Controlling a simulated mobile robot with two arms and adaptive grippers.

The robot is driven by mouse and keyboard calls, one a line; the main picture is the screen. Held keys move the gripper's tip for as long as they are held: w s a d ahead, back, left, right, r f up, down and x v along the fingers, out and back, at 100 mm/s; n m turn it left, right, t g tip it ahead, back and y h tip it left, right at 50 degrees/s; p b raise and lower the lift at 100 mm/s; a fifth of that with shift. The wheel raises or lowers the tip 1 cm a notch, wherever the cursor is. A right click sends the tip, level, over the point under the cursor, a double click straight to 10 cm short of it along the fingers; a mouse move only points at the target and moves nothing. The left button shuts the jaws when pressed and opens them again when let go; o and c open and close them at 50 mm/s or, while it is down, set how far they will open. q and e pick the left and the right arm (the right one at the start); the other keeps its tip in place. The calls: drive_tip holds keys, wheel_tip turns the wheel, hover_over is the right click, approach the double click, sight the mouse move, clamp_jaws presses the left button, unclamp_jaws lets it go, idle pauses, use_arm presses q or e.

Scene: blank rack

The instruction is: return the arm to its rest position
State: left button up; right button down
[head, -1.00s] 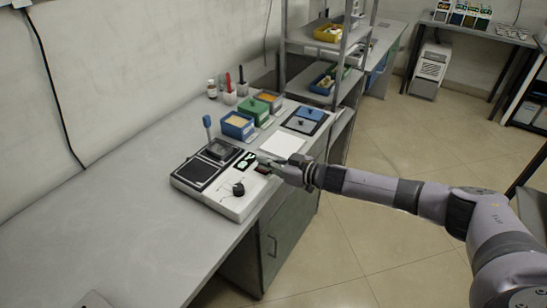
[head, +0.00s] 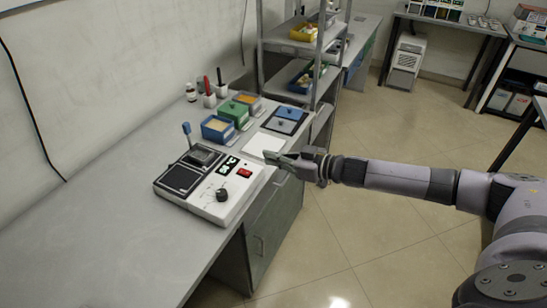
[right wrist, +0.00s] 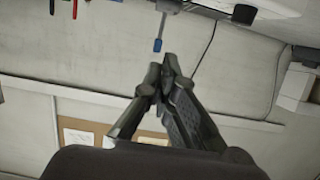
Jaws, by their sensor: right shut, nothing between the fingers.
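My right gripper (head: 271,157) is at the end of my right arm, which comes in from the right in the head view. It is above the bench edge, beside the white sheet and just behind the white control device (head: 222,195). In the right wrist view its two fingers (right wrist: 161,70) meet at the tips with nothing between them. A blue-tipped lever (right wrist: 158,45) shows beyond the fingertips there. The device carries dark square plates, a black knob (head: 222,195) and a red switch (head: 244,173). My left gripper is not in view.
The grey bench (head: 100,235) holds blue (head: 217,127) and green (head: 235,112) bins, a white sheet (head: 264,145) and a blue tray (head: 285,122). A metal shelf rack (head: 290,50) stands behind. The floor (head: 400,240) to the right is largely clear.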

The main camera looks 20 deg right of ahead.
idle(0.4)
drive_tip(key=s+d+f+m+h, duration=0.1)
drive_tip(key=d+f+h, duration=0.15)
drive_tip(key=f, duration=0.95)
drive_tip(key=d+f+m+h, duration=0.1)
drive_tip(key=f+m+h, duration=0.15)
drive_tip(key=f, duration=0.95)
drive_tip(key=s+d+f+g+h, duration=0.1)
drive_tip(key=s+f+g+h, duration=0.15)
drive_tip(key=s+f, duration=0.6)
drive_tip(key=s+f+g+h, duration=0.1)
drive_tip(key=s+f+g, duration=0.1)
drive_tip(key=s+f, duration=0.75)
drive_tip(key=s+a+f+g, duration=0.2)
drive_tip(key=s+f, duration=0.2)
drive_tip(key=s, duration=0.7)
drive_tip(key=s+a+f+m+g, duration=0.1)
drive_tip(key=s+f, duration=0.4)
drive_tip(key=s, duration=0.6)
drive_tip(key=s+a+f+g+h, duration=0.1)
drive_tip(key=s+a+f+g, duration=0.2)
drive_tip(key=s, duration=0.8)
wheel_tip(320, 180, down, 2)
drive_tip(key=shift+a+f+m+g, duration=0.15)
drive_tip(key=shift+a+m+g, duration=0.2)
drive_tip(key=shift+a, duration=0.05)
